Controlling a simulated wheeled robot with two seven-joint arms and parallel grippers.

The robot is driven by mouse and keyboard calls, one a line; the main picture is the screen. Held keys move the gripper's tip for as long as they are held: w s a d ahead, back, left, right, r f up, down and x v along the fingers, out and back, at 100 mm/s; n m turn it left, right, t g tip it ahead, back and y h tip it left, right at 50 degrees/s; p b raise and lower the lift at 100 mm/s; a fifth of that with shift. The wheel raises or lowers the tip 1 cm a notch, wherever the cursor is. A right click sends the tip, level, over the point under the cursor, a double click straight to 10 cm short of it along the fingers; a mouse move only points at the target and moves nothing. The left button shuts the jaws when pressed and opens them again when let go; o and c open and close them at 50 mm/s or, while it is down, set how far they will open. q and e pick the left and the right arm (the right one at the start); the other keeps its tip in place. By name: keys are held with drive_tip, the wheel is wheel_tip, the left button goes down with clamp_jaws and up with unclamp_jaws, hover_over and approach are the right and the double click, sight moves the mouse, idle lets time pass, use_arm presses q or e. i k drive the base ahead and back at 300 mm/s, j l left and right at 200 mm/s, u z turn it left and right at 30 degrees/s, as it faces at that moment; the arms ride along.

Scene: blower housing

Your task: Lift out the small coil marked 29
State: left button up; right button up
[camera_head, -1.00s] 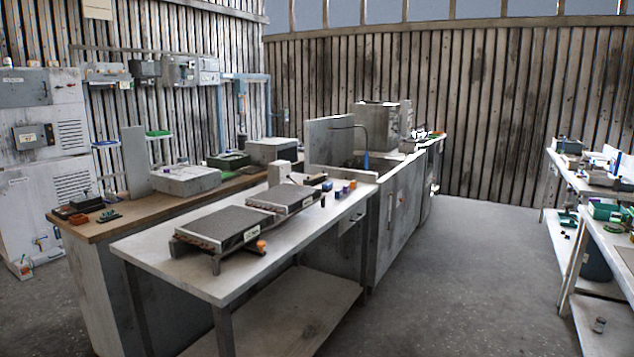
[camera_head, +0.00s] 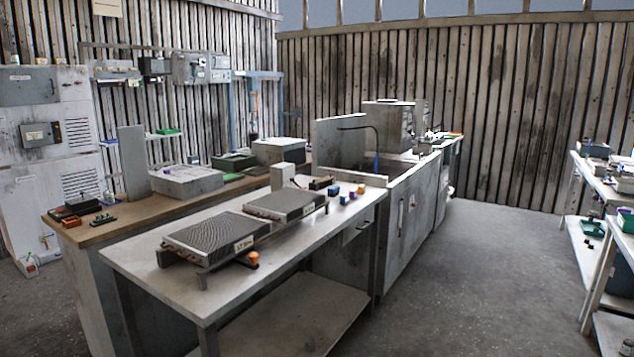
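Two flat dark finned coils lie on the pale front bench (camera_head: 330,247). The nearer coil (camera_head: 215,236) looks larger and has a white label (camera_head: 244,244) on its front edge. The farther coil (camera_head: 284,203) is smaller and has a small label (camera_head: 308,209) at its right end. Both labels are too small to read surely, so I cannot tell which coil is marked 29. Neither of my grippers is in view.
An orange knob (camera_head: 252,259) stands beside the nearer coil. A wooden-topped bench (camera_head: 115,229) stands behind. Open floor (camera_head: 480,270) lies to the right, before shelving (camera_head: 590,195).

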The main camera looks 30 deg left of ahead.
sight(318, 184)
drive_tip(key=i+l+u, duration=0.2)
drive_tip(key=i, duration=0.5)
drive_tip(key=i+l+u, duration=0.15)
drive_tip(key=i, duration=0.55)
drive_tip(key=i+l+u, duration=0.2)
drive_tip(key=i+l, duration=0.15)
drive_tip(key=i, duration=0.3)
drive_tip(key=i+l+u, duration=0.15)
drive_tip(key=i+l, duration=0.3)
drive_tip(key=i, duration=0.2)
drive_tip(key=i+l+u, duration=0.2)
drive_tip(key=i+l, duration=0.3)
drive_tip(key=i, duration=0.1)
